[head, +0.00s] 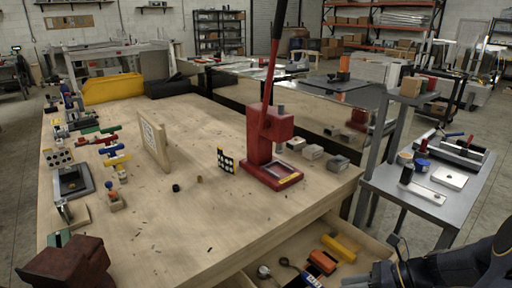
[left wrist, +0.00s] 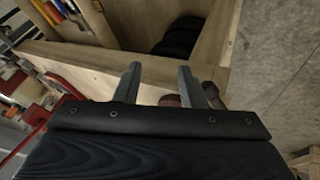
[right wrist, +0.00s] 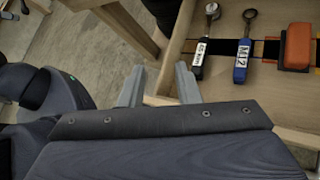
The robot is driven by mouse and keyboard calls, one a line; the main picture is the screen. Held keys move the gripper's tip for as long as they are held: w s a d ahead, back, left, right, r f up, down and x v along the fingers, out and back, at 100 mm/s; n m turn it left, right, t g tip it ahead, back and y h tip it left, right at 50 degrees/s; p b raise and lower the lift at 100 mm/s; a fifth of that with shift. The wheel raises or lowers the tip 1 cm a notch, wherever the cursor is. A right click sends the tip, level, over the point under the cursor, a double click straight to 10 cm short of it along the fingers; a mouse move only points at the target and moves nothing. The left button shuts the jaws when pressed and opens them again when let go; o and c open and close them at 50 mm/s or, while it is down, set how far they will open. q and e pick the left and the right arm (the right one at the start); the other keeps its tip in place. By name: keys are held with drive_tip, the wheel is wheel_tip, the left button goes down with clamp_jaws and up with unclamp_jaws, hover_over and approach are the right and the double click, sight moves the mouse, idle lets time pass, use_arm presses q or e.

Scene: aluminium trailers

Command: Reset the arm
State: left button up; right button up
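In the head view, an arm of mine (head: 455,268) comes in at the lower right, with its end close to the open drawer (head: 345,222). In the right wrist view, my right gripper (right wrist: 160,72) has its two grey fingers apart with nothing between them. It is beside the drawer's edge. In the left wrist view, my left gripper (left wrist: 160,72) also has its fingers apart and holds nothing visible. A wooden structure lies beyond it, and a small reddish round thing (left wrist: 170,101) shows behind the fingers. I cannot make out the left gripper in the head view.
The drawer holds a ratchet (right wrist: 202,45), a blue-handled tool (right wrist: 243,50) and an orange block (right wrist: 297,45). A red press (head: 262,150) stands on the wooden workbench (head: 170,225). A grey metal table (head: 405,205) stands at the right. Concrete floor lies between.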

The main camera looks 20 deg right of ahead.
drive_tip(key=s+a+r+n+h+p, duration=0.1)
drive_tip(key=s+a+r+n+h, duration=0.2)
drive_tip(key=n, duration=1.1)
drive_tip(key=s+a+r+n+h+p, duration=0.1)
drive_tip(key=s+a+r+n+h, duration=0.2)
drive_tip(key=s+a+r+n, duration=0.4)
drive_tip(key=s+a+n, duration=0.1)
drive_tip(key=a+n, duration=0.3)
drive_tip(key=n, duration=0.3)
drive_tip(key=shift+s+a, duration=0.15)
drive_tip(key=shift+a, duration=0.05)
